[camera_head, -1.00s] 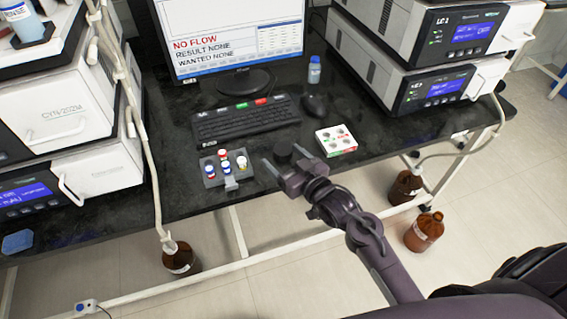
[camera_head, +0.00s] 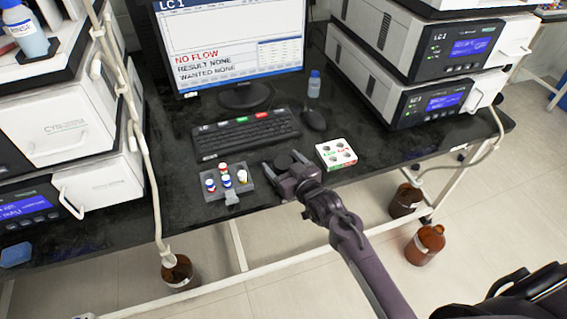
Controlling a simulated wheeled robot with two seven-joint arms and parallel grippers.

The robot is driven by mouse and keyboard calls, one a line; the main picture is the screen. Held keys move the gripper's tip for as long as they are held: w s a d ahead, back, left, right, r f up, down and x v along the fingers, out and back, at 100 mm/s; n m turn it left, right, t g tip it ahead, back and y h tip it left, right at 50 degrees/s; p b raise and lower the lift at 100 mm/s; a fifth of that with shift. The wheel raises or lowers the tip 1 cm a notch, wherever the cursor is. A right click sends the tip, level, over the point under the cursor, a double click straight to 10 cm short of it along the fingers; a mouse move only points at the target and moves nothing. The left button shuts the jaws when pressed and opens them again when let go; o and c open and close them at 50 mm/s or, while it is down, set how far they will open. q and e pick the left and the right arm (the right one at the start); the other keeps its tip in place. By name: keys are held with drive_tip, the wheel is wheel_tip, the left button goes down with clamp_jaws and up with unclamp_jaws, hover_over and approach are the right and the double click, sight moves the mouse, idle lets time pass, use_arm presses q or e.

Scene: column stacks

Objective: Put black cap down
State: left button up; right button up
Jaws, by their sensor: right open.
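The black cap (camera_head: 283,161) is a small dark disc at the front part of the black bench, between the grey vial rack and the white box. My right gripper (camera_head: 281,162) is open, with its two fingers on either side of the cap. I cannot tell whether the fingers touch it. The cap's lower part is hidden, and whether it rests flat on the dark bench top is hard to see. My left gripper is not in view.
The grey rack (camera_head: 213,195) with several capped vials stands close on the left. A white box (camera_head: 336,154) with round holes is close on the right. The keyboard (camera_head: 245,135) lies behind, with a mouse (camera_head: 314,120) and blue-capped bottle (camera_head: 314,85). The bench's front edge is near.

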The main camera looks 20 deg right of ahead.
drive_tip(key=shift+c, duration=0.5)
drive_tip(key=c, duration=1)
drive_tip(key=shift+c, duration=0.2)
drive_tip(key=shift+r, duration=0.1)
